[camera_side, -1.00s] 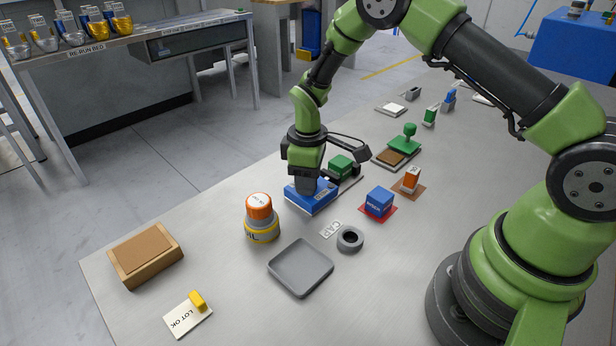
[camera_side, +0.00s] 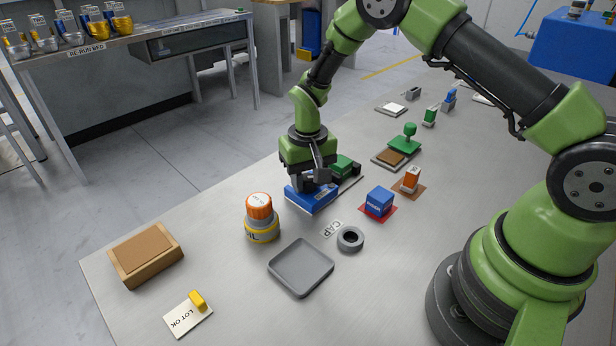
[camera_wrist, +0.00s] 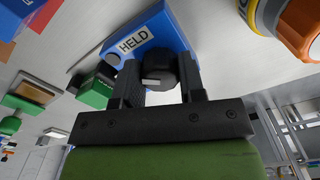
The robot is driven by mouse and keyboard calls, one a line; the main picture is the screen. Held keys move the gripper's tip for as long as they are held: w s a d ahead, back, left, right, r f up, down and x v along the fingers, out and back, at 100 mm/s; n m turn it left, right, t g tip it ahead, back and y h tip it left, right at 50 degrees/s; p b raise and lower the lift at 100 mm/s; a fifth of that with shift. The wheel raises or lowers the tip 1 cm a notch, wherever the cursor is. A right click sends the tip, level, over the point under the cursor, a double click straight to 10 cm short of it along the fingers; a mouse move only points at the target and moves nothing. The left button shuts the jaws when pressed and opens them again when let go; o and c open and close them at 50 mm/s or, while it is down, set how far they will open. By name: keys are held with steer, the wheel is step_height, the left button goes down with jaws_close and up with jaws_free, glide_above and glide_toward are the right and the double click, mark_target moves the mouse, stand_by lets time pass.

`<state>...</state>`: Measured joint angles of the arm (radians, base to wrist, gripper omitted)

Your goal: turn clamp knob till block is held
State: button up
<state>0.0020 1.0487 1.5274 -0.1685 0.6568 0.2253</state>
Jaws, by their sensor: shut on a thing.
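The blue clamp body (camera_side: 313,201) lies on the table and shows a white HELD label (camera_wrist: 132,41) in the wrist view. My gripper (camera_side: 313,181) points down over the clamp, with its fingers on both sides of a dark round knob (camera_wrist: 158,74). It is shut on this knob, which bears a pale pointer mark. A green block (camera_side: 343,165) sits at the clamp's far side, next to a dark jaw, and also shows in the wrist view (camera_wrist: 96,92). I cannot tell whether the jaw presses on the block.
An orange-capped bottle (camera_side: 260,222) stands left of the clamp. A blue cube (camera_side: 379,201) on a red mat and an orange block (camera_side: 411,179) stand to the right. A grey tray (camera_side: 300,267) and a dark ring (camera_side: 350,239) lie in front. A wooden box (camera_side: 145,257) is at far left.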

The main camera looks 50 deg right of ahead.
mark_target(308, 177)
steer(key=m, duration=0.6)
steer(key=shift+w, duration=0.1)
stand_by(0.5)
steer(key=o, duration=0.9)
steer(key=shift+o, duration=0.2)
step_height(308, 177, up, 10)
